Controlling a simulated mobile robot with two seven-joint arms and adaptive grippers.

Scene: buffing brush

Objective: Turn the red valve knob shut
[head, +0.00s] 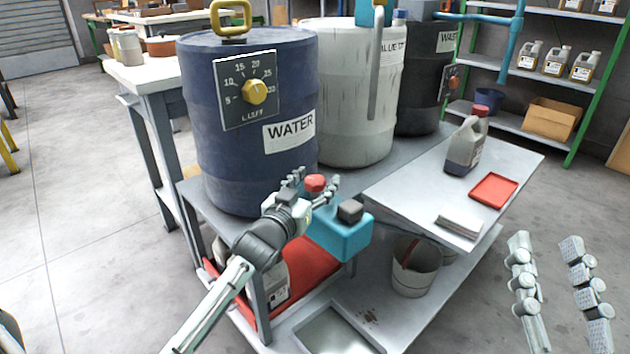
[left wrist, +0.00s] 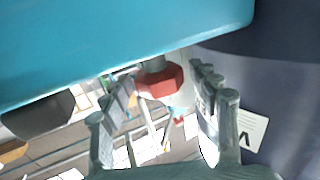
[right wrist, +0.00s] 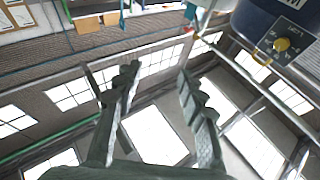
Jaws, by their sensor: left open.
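The red valve knob (head: 315,183) sits low in front of the blue WATER drum (head: 250,130), beside a teal box (head: 340,238). In the left wrist view the red knob (left wrist: 160,84) shows between my fingers, with a gap visible on the right side. My left gripper (head: 314,178) is open, with its fingers on either side of the knob; contact cannot be told. My right gripper (head: 546,244) is open and empty at the lower right, away from the knob. In the right wrist view nothing is between its fingers (right wrist: 158,80).
A side table at right bears a jug (head: 464,150), a red tray (head: 494,188) and a grey stack (head: 459,226). A bucket (head: 414,270) stands on the shelf below. A white drum (head: 345,120) stands behind. The floor at right is clear.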

